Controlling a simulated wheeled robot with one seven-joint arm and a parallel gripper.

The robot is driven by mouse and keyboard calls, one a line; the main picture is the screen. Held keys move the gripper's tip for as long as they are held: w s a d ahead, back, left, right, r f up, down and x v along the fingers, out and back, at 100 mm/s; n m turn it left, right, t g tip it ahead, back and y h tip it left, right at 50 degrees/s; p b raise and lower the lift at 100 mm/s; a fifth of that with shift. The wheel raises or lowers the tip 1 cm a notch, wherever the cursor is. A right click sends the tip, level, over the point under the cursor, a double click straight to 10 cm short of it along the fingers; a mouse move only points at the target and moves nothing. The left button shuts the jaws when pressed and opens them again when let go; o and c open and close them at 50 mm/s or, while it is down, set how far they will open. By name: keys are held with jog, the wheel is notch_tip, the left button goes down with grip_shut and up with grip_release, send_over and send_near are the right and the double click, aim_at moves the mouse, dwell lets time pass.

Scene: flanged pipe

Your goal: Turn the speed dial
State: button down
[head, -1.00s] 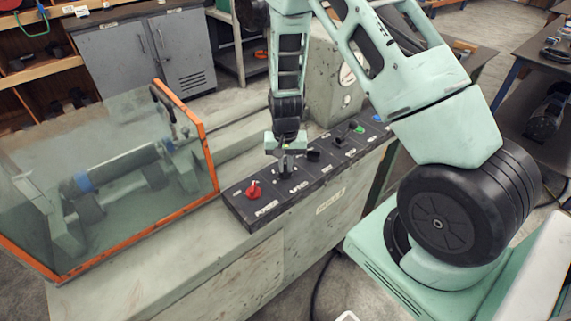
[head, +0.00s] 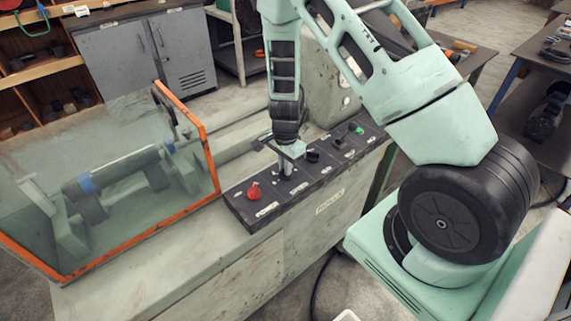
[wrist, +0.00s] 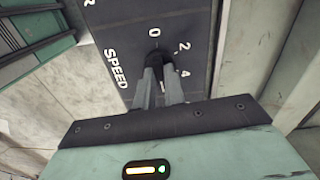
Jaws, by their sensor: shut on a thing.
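The speed dial (wrist: 154,57) is a small dark knob on the black control panel (head: 238,208). In the wrist view it sits between my fingertips, beside the white word SPEED and the marks 0, 2 and 4. My gripper (head: 286,170) points down onto the panel and is shut on the dial. It also shows in the wrist view (wrist: 156,72), with both grey fingers reaching to the knob. The fingers hide most of the dial, so I cannot read its pointer. In the head view the dial is hidden by the gripper.
A red power knob (head: 254,191) stands just left of my gripper. A black knob (head: 312,156) and a green button (head: 358,129) lie farther right along the panel. A clear guard with an orange frame (head: 212,165) covers the machine on the left.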

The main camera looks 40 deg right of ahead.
jog(key=shift+w+m, duration=0.1)
jog(key=shift+m, duration=0.4)
jog(key=c, duration=1.5)
grip_release()
jog(key=shift+r, duration=0.15)
notch_tip(320, 180, up, 17)
jog(key=shift+r, duration=0.1)
